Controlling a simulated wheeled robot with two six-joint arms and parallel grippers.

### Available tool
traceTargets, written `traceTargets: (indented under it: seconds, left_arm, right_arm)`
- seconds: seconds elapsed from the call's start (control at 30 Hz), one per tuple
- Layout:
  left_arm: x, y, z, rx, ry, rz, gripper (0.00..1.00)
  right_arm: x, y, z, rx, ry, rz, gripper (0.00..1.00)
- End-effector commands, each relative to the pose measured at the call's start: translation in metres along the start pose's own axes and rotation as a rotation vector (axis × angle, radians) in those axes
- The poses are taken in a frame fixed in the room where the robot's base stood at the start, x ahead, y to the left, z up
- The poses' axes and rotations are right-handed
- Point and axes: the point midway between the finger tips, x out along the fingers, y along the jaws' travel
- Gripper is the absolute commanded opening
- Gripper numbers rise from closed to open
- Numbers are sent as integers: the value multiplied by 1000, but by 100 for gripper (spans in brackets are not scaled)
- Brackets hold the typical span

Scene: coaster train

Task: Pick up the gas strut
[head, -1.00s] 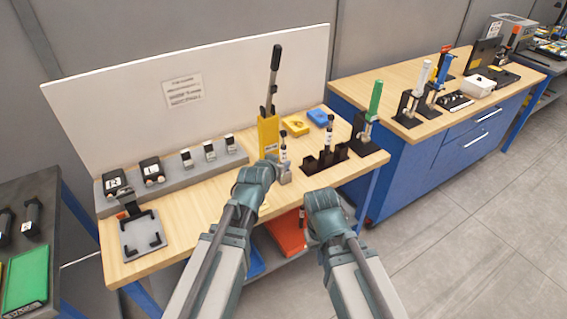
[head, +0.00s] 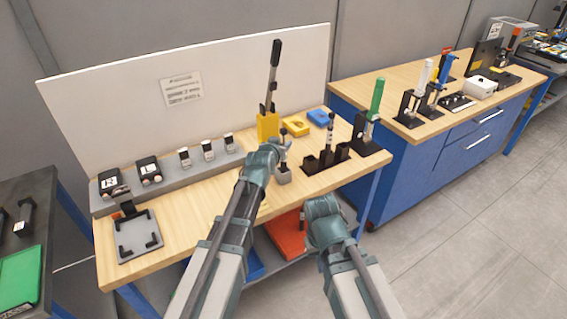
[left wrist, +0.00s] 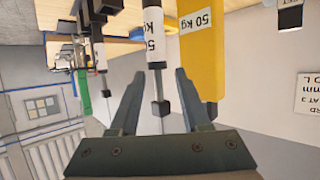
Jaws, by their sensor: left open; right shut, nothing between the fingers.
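The gas strut (left wrist: 154,38) is a slim cylinder with a white, partly cut-off "kg" label, a thin dark rod and a small dark end block. In the head view its top (head: 284,132) shows above a small grey block (head: 283,176); my left gripper covers much of its middle. My left gripper (head: 276,150) is open at the strut. In the left wrist view, its fingers (left wrist: 158,84) lie either side of the rod in the picture; contact is not visible. My right gripper (head: 322,207) is shut and empty, low in front of the table edge.
A yellow "50 kg" stand (head: 267,126) with a tall dark lever (head: 274,70) is close behind the strut. A black rack (head: 325,159) with another strut stands to the right. Bare wood (head: 190,205) lies to the left.

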Motion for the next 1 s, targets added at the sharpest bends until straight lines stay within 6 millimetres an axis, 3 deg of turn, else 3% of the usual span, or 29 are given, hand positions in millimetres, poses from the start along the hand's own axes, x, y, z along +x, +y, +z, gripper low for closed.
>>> traceTargets:
  seconds: [0.27, 0.6, 0.83, 1.0]
  left_arm:
    - [10, 1, 0, 0, 0, 0, 47]
    - [54, 2, 0, -1, 0, 0, 47]
    - [53, 2, -1, 0, 0, 0, 47]
    - [53, 2, -1, 0, 0, 0, 16]
  right_arm:
    - [4, 0, 0, 0, 0, 0, 0]
    - [20, -2, -1, 0, 0, 0, 0]
    - [19, -2, -1, 0, 0, 0, 0]
    - [19, -2, -1, 0, 0, 0, 0]
